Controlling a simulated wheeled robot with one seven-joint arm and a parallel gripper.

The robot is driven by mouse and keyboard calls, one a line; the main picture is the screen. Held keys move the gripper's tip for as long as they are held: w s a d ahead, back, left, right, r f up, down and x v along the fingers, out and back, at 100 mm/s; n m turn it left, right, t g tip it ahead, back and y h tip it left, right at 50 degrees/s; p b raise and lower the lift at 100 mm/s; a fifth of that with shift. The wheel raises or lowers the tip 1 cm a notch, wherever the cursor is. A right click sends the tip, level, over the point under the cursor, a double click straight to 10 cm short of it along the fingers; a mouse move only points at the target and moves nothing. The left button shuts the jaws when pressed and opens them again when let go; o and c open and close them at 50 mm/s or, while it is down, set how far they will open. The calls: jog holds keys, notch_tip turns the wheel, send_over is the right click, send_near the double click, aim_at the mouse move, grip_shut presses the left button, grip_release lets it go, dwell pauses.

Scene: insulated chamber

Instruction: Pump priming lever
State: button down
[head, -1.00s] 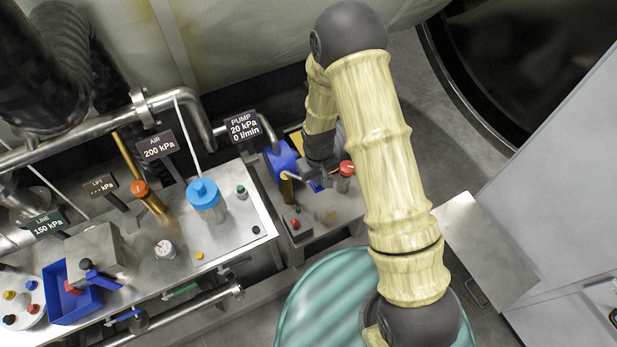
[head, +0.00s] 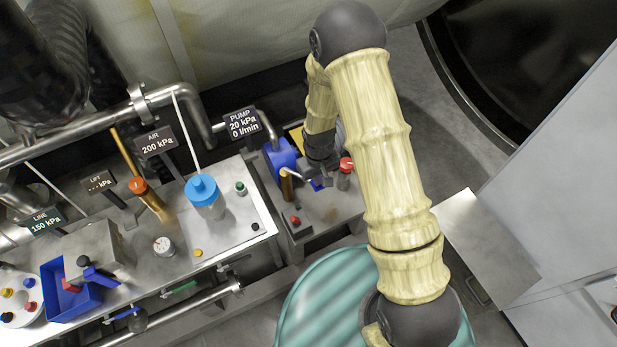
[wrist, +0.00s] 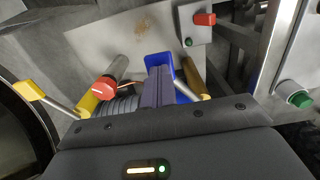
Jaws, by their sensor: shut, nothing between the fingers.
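The blue pump body (head: 281,157) stands at the back of the small metal stand, beside the PUMP sign (head: 241,123) reading 20 kPa and 0 l/min. My gripper (head: 318,182) is just right of it. In the wrist view its fingers (wrist: 159,88) are shut together, empty, in front of a blue piece (wrist: 158,62). A thin metal rod (wrist: 186,89) with a pale yellow tip passes close to the fingers; I cannot tell whether they touch. A yellow-handled rod (wrist: 30,90) shows at far left. I cannot tell which rod is the priming lever.
A red knob (head: 346,165) on a grey cylinder is close right of my gripper, also in the wrist view (wrist: 103,88). A brass post (wrist: 190,72) stands beside the blue piece. A box with a red switch (head: 296,221) is in front. The bench with a blue-capped jar (head: 202,190) is left.

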jog(key=shift+f+b, duration=0.95)
jog(key=shift+f, duration=0.5)
jog(key=shift+r, duration=0.15)
jog(key=shift+r+p, duration=1.65)
jog(key=shift+r, duration=0.45)
jog(key=shift+f, duration=0.1)
jog(key=shift+w+f+b, duration=0.1)
jog(key=shift+f+b, duration=1.5)
jog(key=shift+f, duration=0.5)
jog(key=shift+r, duration=0.1)
jog(key=shift+a+r+p, duration=0.1)
jog(key=shift+r+p, duration=1.5)
jog(key=shift+r, duration=0.5)
